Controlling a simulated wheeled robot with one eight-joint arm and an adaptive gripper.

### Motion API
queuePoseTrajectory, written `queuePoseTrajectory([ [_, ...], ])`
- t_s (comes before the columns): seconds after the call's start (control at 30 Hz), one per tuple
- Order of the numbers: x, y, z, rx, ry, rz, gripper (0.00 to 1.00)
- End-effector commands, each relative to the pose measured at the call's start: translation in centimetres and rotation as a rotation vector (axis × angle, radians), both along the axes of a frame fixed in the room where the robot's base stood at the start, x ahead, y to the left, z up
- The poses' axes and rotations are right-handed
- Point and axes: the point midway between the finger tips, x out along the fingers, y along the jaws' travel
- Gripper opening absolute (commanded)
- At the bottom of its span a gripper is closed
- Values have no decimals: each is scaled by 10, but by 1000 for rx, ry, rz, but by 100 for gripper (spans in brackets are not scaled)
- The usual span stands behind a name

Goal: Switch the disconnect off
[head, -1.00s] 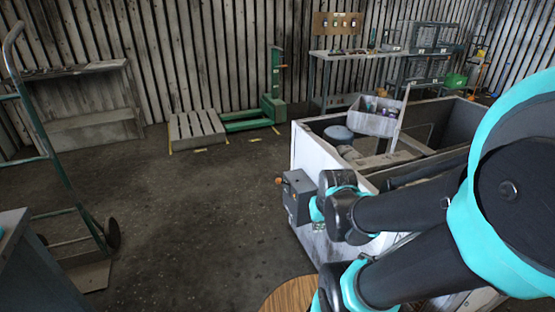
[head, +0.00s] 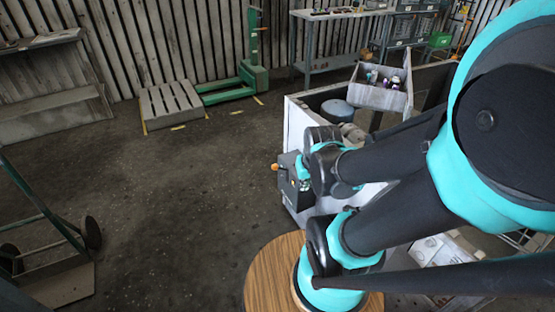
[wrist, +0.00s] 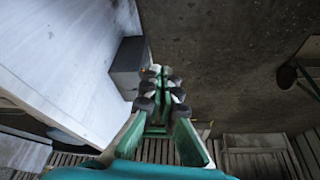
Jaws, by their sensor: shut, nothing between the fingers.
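The disconnect is a small dark grey box (head: 290,190) on the side of the white housing (head: 299,127). Its orange handle (head: 275,167) sticks out to the left in the head view. In the wrist view the grey box (wrist: 126,62) is left of and just beyond my gripper (wrist: 158,82). My gripper's fingers are together with nothing held, close beside the box. A small orange spot shows by the fingertips there, and I cannot tell whether they touch the handle. In the head view my arm hides the fingers and part of the box.
The open housing holds a blue-grey round part (head: 337,112) and a bin (head: 381,94) of small items. A round wooden top (head: 262,270) is in front. A pallet (head: 173,109), a green pallet jack (head: 251,75) and a hand truck (head: 60,270) stand around clear floor.

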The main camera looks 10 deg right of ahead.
Motion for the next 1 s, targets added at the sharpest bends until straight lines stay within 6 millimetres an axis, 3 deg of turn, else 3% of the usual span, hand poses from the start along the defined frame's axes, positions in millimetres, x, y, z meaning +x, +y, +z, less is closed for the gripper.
queuePoseTrajectory([
  [0.13,10,1,4,21,10,-36,0],
  [0.27,38,3,14,81,41,-142,0],
  [0.6,151,5,25,305,186,-590,0],
  [0.8,217,2,13,413,285,-856,0],
  [1.0,268,-3,-6,486,371,-1072,0],
])
